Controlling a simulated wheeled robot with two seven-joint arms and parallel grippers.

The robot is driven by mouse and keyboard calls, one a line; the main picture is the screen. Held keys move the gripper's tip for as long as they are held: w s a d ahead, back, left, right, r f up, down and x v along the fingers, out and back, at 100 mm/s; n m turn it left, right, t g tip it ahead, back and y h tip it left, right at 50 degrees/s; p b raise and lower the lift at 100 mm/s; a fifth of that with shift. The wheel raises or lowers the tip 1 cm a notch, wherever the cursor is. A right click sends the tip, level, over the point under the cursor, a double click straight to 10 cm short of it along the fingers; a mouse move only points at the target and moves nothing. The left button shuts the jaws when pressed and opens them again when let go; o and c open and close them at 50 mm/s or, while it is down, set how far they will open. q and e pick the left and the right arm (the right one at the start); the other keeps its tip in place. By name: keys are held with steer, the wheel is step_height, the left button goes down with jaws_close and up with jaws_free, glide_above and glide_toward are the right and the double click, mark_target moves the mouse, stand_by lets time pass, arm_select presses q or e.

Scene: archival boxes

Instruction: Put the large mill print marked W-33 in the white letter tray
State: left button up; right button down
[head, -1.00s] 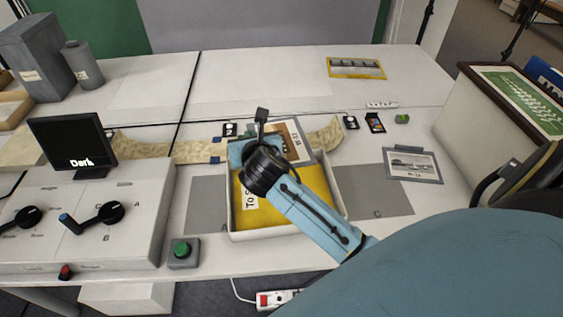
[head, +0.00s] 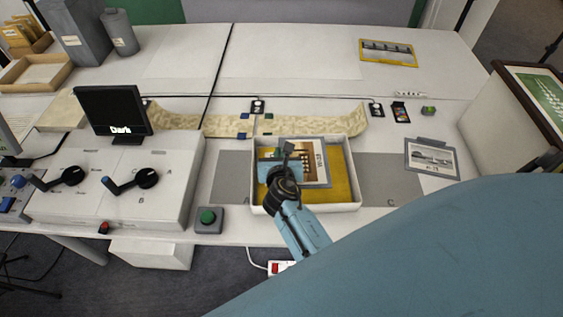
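The print marked W-33 (head: 318,165), brown and white with a grey border, is at the white letter tray (head: 330,208), over its yellow bottom. Its far edge is near the tray's back rim; I cannot tell whether it lies flat or is held slightly up. My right gripper (head: 287,148) is over the print's left part and hides some of it. Its fingers are small and dark here, so I cannot tell whether they grip the print. My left gripper is not in view.
A smaller grey-bordered print (head: 432,158) lies to the right. A yellow-framed strip (head: 388,53) lies at the back. A long tan scroll (head: 225,126) lies behind the tray. A control box (head: 120,185) and green button (head: 208,217) stand left. Grey mats flank the tray.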

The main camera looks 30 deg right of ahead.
steer(key=shift+f+b, duration=1.1)
steer(key=shift+f, duration=0.65)
steer(key=shift+f+b, duration=0.5)
steer(key=shift+f, duration=0.15)
steer(key=c, duration=1.7)
jaws_free()
steer(key=shift+r, duration=0.15)
steer(key=shift+r+p, duration=0.35)
steer(key=shift+p, duration=0.05)
steer(key=p+v, duration=0.2)
steer(key=v, duration=1)
steer(key=shift+r, duration=0.2)
